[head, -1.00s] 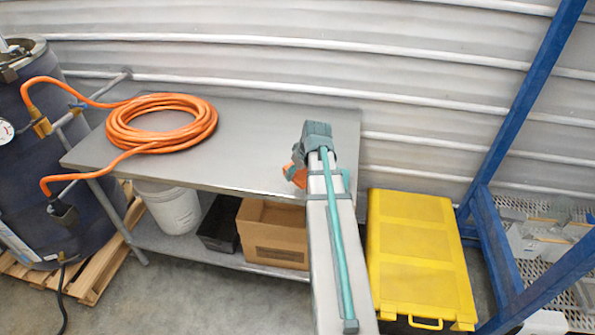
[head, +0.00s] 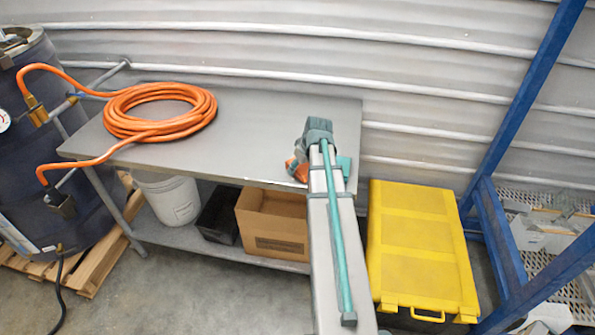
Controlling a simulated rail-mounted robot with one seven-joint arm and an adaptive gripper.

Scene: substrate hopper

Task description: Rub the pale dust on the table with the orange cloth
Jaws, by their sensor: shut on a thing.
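The orange cloth (head: 299,171) shows as a small patch at the left side of my arm's end, at the front right of the metal table (head: 255,130). My gripper (head: 303,165) is shut on the cloth, and my own arm hides most of both. I cannot tell whether the cloth touches the tabletop. I cannot make out the pale dust on the visible grey surface; the part behind my arm is hidden.
A coiled orange hose (head: 160,113) lies on the table's left half and runs to a dark drum (head: 45,150). A yellow case (head: 418,250) stands right of the table, beside a blue frame (head: 497,250). A cardboard box (head: 272,245) sits on the lower shelf.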

